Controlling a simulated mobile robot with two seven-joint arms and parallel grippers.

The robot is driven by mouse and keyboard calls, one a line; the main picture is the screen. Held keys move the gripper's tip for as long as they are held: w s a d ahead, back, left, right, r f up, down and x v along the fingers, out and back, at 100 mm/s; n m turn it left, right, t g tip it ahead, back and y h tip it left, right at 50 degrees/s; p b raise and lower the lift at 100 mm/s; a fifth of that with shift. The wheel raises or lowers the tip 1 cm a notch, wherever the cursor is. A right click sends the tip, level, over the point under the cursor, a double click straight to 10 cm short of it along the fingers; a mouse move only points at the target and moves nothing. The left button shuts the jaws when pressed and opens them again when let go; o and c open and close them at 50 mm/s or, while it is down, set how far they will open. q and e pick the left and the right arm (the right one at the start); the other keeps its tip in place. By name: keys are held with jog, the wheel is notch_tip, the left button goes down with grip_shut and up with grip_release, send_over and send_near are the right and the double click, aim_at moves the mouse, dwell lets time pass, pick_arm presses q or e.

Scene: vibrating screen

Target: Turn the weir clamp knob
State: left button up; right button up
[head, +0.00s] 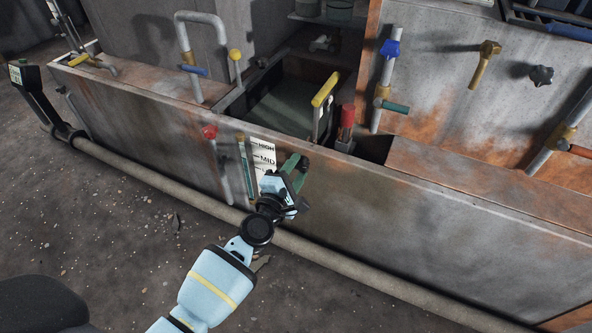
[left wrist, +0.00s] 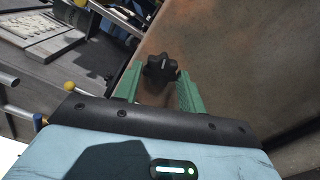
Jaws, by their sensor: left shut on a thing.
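My left gripper (head: 296,172) has green fingers and reaches up to the front wall of the machine, just right of the white level sign (head: 263,158). In the left wrist view, a black lobed knob (left wrist: 160,67) with a pale mark on its face sits between the fingertips, one finger on each side. The gripper is shut on this knob. In the head view the knob (head: 304,163) shows only as a small dark shape by the fingers. My right gripper is not in view.
Another black star knob (head: 541,76) is on the back panel at right. A red-handled valve (head: 209,132) and a yellow-topped gauge tube (head: 241,140) are left of the sign. A thick pipe (head: 330,255) runs along the wall's foot. A yellow-handled part (head: 325,89) stands behind the wall.

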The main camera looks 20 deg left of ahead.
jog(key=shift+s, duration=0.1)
pick_arm(q)
jog(key=o, duration=1)
jog(key=shift+c, duration=0.2)
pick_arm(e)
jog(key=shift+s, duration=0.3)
pick_arm(q)
jog(key=s+p, duration=0.2)
jog(key=s, duration=0.5)
jog(key=shift+s, duration=0.4)
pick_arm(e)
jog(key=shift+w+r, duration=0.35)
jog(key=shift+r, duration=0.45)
pick_arm(q)
jog(key=shift+a, duration=0.1)
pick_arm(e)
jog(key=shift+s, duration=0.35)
